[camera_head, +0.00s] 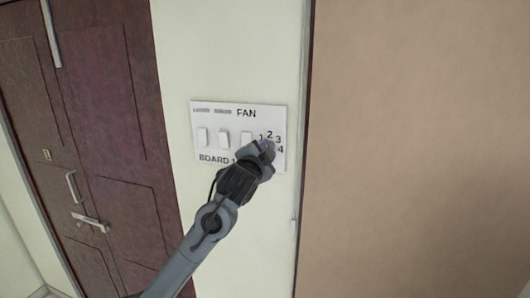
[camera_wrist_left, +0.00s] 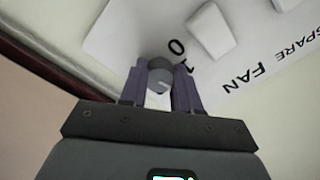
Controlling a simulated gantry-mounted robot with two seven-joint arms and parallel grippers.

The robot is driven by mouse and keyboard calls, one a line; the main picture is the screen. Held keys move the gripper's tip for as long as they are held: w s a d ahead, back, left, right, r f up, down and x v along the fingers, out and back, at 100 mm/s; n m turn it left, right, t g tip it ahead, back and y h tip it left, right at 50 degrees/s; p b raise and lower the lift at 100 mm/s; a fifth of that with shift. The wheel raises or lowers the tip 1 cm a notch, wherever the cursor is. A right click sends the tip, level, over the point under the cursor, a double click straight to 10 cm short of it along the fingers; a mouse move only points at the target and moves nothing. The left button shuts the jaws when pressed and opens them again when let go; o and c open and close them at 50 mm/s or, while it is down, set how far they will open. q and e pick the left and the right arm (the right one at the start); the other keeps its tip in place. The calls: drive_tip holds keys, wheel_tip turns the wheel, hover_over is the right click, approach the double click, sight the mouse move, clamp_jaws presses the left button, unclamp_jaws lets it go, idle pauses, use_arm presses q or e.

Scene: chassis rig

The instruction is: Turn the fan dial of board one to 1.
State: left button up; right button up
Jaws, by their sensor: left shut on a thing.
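Board one (camera_head: 209,111) is a white switch panel on the pale wall, marked FAN and BOARD 1. It also shows upside down in the left wrist view (camera_wrist_left: 122,30). My left gripper (camera_head: 266,148) is at the fan dial at the panel's right end and covers it in the head view. In the left wrist view the left gripper (camera_wrist_left: 160,82) is shut on the grey round fan dial (camera_wrist_left: 160,72), one finger on each side. The figures 0 and 1 show beside the dial. The pointer's setting cannot be made out. My right gripper is not in view.
Several white rocker switches (camera_head: 224,139) sit in a row left of the dial; one (camera_wrist_left: 208,30) is close to the gripper in the wrist view. A dark red door (camera_head: 110,130) with metal handles is at left. A tan surface (camera_head: 420,150) fills the right.

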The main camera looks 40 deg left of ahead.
use_arm(q)
drive_tip(key=shift+f+n+p, duration=0.1)
drive_tip(key=shift+n+p, duration=0.2)
drive_tip(key=shift+n, duration=3.4)
drive_tip(key=shift+d, duration=0.1)
drive_tip(key=o, duration=1.1)
drive_tip(key=shift+c, duration=0.2)
drive_tip(key=b+v, duration=0.3)
drive_tip(key=v, duration=0.7)
drive_tip(key=shift+s, duration=0.35)
drive_tip(key=shift+d+f, duration=0.1)
drive_tip(key=shift+f, duration=0.05)
